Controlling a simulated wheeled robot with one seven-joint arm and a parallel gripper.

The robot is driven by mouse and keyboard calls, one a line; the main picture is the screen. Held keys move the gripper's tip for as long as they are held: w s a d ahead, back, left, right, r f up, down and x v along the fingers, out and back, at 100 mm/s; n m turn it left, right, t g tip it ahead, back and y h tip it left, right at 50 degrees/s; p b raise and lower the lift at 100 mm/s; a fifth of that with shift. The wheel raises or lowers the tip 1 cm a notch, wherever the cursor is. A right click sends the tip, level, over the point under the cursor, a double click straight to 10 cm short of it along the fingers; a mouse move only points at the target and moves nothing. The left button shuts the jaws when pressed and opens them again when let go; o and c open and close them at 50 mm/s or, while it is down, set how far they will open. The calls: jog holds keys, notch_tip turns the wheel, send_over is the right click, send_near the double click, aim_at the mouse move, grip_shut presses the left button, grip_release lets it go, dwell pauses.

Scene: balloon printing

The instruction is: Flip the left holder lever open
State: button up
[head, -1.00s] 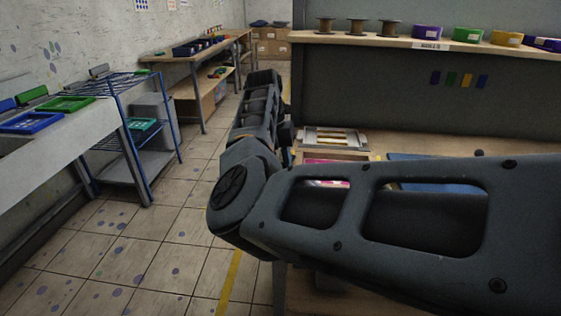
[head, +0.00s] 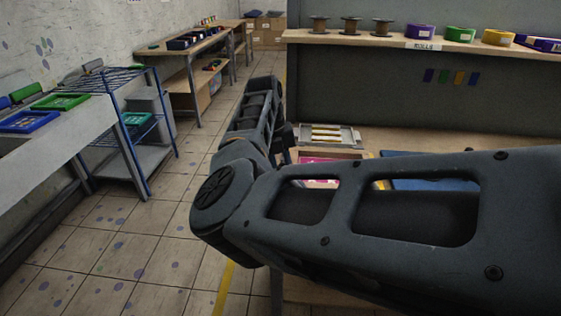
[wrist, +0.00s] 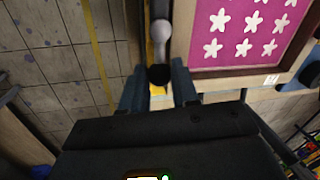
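The holder lever (wrist: 160,38) is a grey rod with a dark rounded end, in the wrist view at top centre. It stands beside a wooden-framed pink screen with white stars (wrist: 242,28). My gripper (wrist: 158,82) is open, with one finger on each side of the lever's dark end. The fingers look apart from it, but contact is hard to judge. In the head view the pink screen shows partly (head: 313,157) behind my arm. The lever and my fingertips are hidden there.
The work table holds a tray with pale strips (head: 326,135) and a blue panel (head: 440,184) behind my arm. A shelf (head: 390,40) with spools and coloured rolls stands at the back. A blue rack (head: 128,125) is at left. Tiled floor left of the table is clear.

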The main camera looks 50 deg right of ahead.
jog(key=o, duration=0.4)
jog(key=shift+o, duration=0.2)
jog(key=shift+r, duration=0.1)
notch_tip(320, 180, up, 8)
jog(key=a+b, duration=0.1)
jog(key=shift+w+f+b, duration=0.25)
jog(key=shift+w+b, duration=0.05)
jog(key=shift+w, duration=0.15)
jog(key=shift+a, duration=0.1)
